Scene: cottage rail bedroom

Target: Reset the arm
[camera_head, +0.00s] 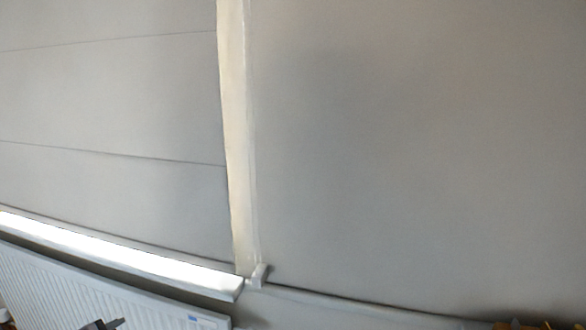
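In the head view, only a small dark tip of what looks like my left gripper (103,324) shows at the bottom edge, in front of the radiator. Its fingers are mostly cut off, so I cannot tell whether it is open or shut. At the bottom right corner, a thin dark and orange strip shows, possibly part of my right arm. No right gripper fingers can be made out. No object is seen in either gripper.
A grey wall (420,150) fills most of the view, with a cream vertical strip (237,140) left of centre. A bright white ledge (120,257) runs along the lower left, above a white ribbed radiator (70,295). No floor or free surface is clearly visible.

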